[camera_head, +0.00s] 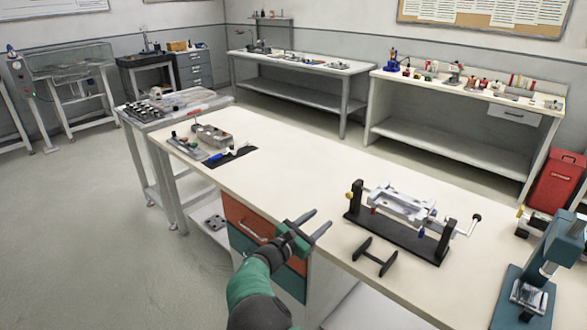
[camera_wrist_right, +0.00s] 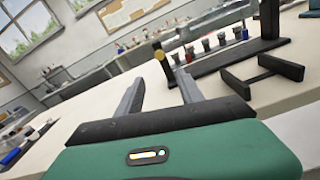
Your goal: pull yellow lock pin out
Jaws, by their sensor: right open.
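The yellow lock pin (camera_head: 349,196) shows as a small yellow knob at the left end post of a black fixture (camera_head: 398,236) that carries a pale metal part (camera_head: 400,203). In the right wrist view the yellow knob (camera_wrist_right: 157,46) appears just beyond and between my finger tips, with a gap I cannot measure. My right gripper (camera_head: 322,219) is open and empty, to the left of the fixture near the bench's front edge. It also shows in the right wrist view (camera_wrist_right: 160,78). The pin's shaft is hidden. My left gripper is not in view.
A black H-shaped stand (camera_head: 374,257) lies in front of the fixture. A crank handle (camera_head: 475,220) sticks out at the fixture's right. A teal press (camera_head: 545,265) stands at the bench's right end.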

